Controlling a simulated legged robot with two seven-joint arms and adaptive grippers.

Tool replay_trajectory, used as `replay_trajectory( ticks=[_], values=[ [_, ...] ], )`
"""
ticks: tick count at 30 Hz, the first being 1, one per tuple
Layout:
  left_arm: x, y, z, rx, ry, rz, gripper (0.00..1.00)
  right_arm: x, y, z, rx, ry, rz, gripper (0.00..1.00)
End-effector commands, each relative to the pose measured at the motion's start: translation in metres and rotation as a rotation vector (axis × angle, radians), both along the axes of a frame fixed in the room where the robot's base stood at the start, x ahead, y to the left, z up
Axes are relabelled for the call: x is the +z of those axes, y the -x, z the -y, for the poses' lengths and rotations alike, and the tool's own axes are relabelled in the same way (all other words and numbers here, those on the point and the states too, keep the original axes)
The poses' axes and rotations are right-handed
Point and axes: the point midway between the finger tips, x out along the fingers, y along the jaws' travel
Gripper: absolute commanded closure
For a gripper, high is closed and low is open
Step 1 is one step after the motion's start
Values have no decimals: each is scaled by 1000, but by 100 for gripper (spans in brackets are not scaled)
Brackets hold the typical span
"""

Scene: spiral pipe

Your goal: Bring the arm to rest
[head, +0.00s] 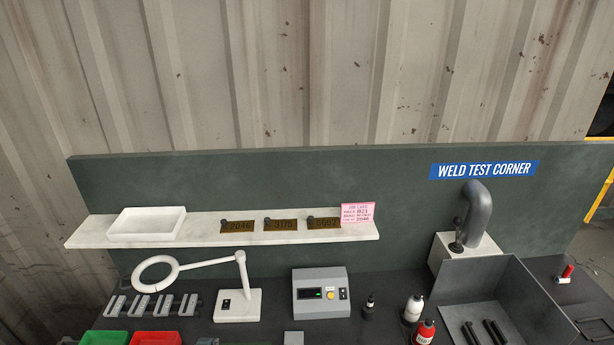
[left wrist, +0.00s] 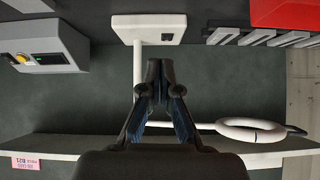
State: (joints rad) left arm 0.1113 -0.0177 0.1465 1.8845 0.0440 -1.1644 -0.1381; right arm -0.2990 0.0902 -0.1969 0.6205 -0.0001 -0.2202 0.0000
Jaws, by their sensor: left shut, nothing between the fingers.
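My left gripper (left wrist: 160,72) shows in the middle of the left wrist view. Its two dark fingers meet at the tips, with nothing between them. In that view it lies in front of the stem of the white ring lamp, whose base (left wrist: 150,27) is just beyond the fingertips in the picture. I cannot tell whether it touches the lamp. I cannot make out either gripper clearly in the head view. My right gripper is not seen.
The white ring lamp (head: 238,304) stands on the dark bench beside a grey control box (head: 320,292). A shelf (head: 200,232) holds a white tray (head: 146,223) and several tags. Bins, bottles and a bent pipe (head: 478,212) crowd the bench.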

Motion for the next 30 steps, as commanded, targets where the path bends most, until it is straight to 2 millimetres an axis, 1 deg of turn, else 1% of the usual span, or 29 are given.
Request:
replay_trajectory(
  ticks=[1, 5, 7, 14, 15, 21, 23, 24, 30],
  values=[
    [-6, 12, 1, -7, -6, -20, 100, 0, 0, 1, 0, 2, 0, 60],
    [-21, 45, 8, -23, -20, -80, 100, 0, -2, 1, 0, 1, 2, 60],
    [-29, 67, 14, -35, -29, -115, 100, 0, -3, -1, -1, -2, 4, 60],
    [-49, 145, 35, -79, -47, -247, 100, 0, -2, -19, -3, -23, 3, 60],
    [-52, 159, 39, -88, -49, -270, 100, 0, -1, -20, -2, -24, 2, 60],
    [-59, 225, 54, -126, -53, -377, 100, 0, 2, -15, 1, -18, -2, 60],
    [-59, 243, 58, -136, -51, -409, 100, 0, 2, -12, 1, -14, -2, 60],
    [-59, 255, 60, -142, -50, -428, 100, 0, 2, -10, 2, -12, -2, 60],
    [-55, 310, 72, -175, -42, -518, 100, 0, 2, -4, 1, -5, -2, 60]
  ],
)
